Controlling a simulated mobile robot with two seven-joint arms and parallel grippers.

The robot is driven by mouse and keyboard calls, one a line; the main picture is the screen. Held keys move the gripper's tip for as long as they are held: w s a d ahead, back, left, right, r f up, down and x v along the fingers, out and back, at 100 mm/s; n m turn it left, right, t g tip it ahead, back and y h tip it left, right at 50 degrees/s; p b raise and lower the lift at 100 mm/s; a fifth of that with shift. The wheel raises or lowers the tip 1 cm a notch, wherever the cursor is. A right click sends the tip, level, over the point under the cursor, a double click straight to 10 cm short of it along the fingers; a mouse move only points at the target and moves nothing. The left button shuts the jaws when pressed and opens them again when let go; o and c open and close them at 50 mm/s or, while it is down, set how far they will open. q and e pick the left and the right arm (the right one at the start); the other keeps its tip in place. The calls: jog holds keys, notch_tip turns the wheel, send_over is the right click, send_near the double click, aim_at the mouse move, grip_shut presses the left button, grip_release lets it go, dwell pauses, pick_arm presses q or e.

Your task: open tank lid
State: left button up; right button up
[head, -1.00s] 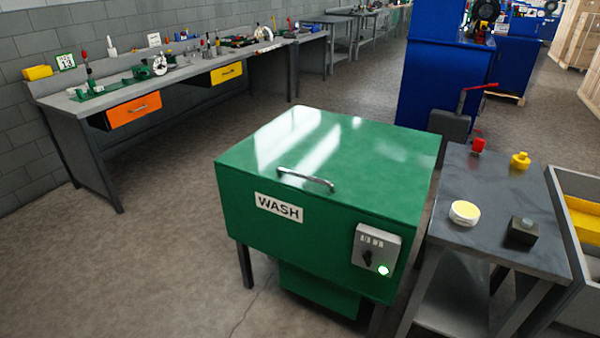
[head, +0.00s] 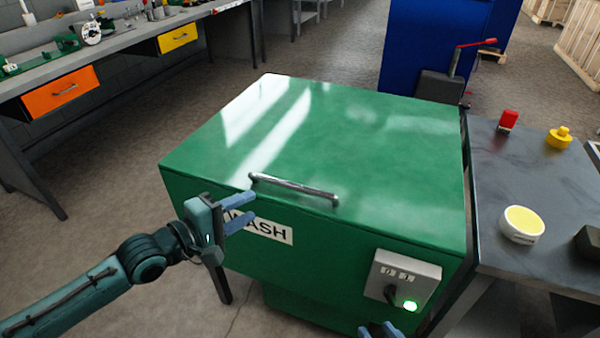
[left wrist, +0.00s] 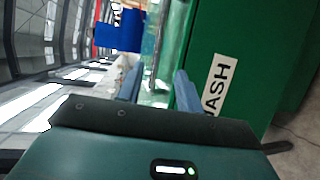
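The green wash tank (head: 320,230) stands in front of me with its flat green lid (head: 350,140) down. A metal bar handle (head: 295,187) lies along the lid's front edge. My left gripper (head: 247,212) is open and empty, just left of and below the handle, in front of the WASH label (head: 265,229) and partly covering it. In the left wrist view its fingers (left wrist: 158,88) are apart beside the green tank front and the label (left wrist: 217,85). My right gripper (head: 380,331) shows only its fingertips at the bottom edge, apart, below the switch box.
A grey switch box (head: 403,278) with a lit green lamp is on the tank front. A dark table (head: 545,195) at right holds a yellow-topped round tub (head: 523,224), a red item and a yellow item. A workbench (head: 130,45) stands back left.

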aim_at(288, 186)
pick_arm(q)
jog(key=b+x, duration=0.1)
jog(key=x, duration=1.2)
jog(key=shift+r, duration=0.15)
jog(key=shift+c, duration=0.3)
grip_shut()
